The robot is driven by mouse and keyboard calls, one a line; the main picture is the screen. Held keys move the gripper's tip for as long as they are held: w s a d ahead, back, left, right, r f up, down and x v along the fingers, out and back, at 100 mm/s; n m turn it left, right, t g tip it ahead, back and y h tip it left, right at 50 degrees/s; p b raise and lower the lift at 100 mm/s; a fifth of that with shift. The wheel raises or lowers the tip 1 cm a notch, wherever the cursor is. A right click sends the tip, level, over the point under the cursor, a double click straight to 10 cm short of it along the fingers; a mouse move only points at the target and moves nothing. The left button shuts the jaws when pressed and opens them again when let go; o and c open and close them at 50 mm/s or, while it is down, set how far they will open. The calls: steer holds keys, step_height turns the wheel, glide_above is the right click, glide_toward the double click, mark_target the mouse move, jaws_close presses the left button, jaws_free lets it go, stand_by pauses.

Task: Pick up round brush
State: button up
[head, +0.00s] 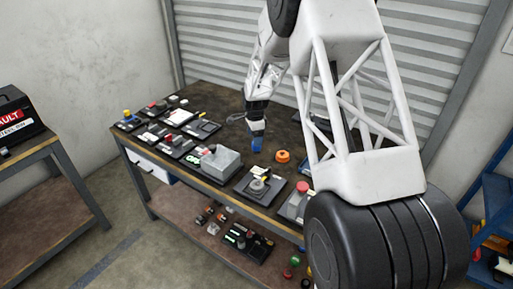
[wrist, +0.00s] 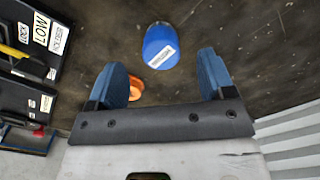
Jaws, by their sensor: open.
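My gripper (wrist: 163,72) is open, with blue pads on both fingers and nothing between them. In the head view my gripper (head: 257,140) hangs over the workbench. A blue rounded piece with a white label (wrist: 160,46) lies just past the fingertips, roughly centred between them. In the head view I cannot tell it apart from the blue fingers. An orange round piece (head: 282,156) sits on the bench right of my gripper. In the wrist view the orange piece (wrist: 135,88) is partly hidden by the left finger. I cannot tell which piece is the round brush.
The dark workbench (head: 215,97) carries several control boxes along its front edge, including a grey box (head: 221,163). Black panels with labels (wrist: 38,38) fill the wrist view's left side. A shuttered wall (head: 215,45) stands behind. Bare bench surrounds the blue piece.

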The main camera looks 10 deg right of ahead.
steer(key=shift+d+f, duration=0.1)
steer(key=shift+f, duration=2.5)
steer(key=c, duration=1.1)
steer(key=shift+r, duration=5)
